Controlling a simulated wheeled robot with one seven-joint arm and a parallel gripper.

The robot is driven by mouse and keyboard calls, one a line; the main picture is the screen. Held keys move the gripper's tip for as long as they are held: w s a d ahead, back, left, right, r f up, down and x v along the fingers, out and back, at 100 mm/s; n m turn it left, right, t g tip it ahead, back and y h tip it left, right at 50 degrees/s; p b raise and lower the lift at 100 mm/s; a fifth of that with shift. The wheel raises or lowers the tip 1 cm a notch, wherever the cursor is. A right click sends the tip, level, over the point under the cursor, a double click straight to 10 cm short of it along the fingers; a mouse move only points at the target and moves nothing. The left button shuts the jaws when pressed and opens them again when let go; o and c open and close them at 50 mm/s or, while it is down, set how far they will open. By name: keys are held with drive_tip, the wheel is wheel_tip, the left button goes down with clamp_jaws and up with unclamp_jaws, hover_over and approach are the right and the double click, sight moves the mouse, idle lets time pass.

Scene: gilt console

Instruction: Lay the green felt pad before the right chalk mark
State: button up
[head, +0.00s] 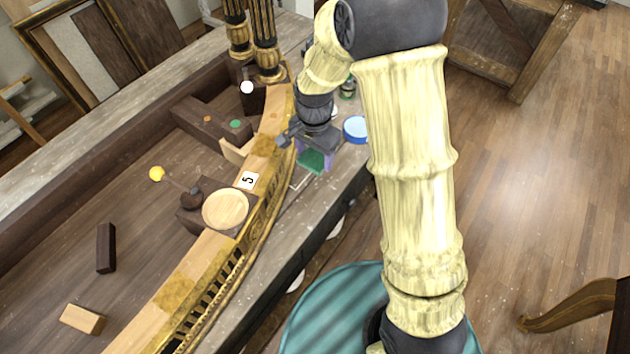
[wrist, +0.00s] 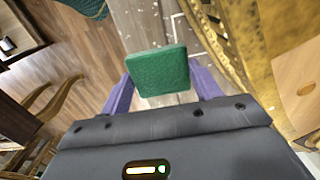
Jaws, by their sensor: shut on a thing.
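The green felt pad (head: 312,161) is held between the purple fingers of my gripper (head: 314,155), over the grey bench strip in front of the gilt console. In the wrist view the pad (wrist: 160,70) fills the space between the two fingers, its broad face toward the camera. I cannot tell its exact height above the bench. Thin white chalk lines (wrist: 176,16) show on the bench beyond the pad in the wrist view. In the head view a white line (head: 299,182) shows just below and left of the pad. The pad and gripper partly hide the marks, so I cannot tell which is the right one.
The gilt console edge (head: 250,240) runs close on the left of my gripper. The bench nearer me looks clear.

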drive_tip(key=shift+s+a, duration=0.1)
drive_tip(key=shift+s, duration=0.2)
drive_tip(key=p, duration=0.1)
hover_over(314, 185)
wheel_tip(314, 185, down, 6)
drive_tip(key=shift+s+r, duration=0.1)
drive_tip(key=shift+r, duration=0.05)
drive_tip(key=shift+f+p, duration=0.35)
drive_tip(key=shift+f, duration=1.75)
drive_tip(key=shift+f, duration=0.2)
drive_tip(key=o, duration=0.9)
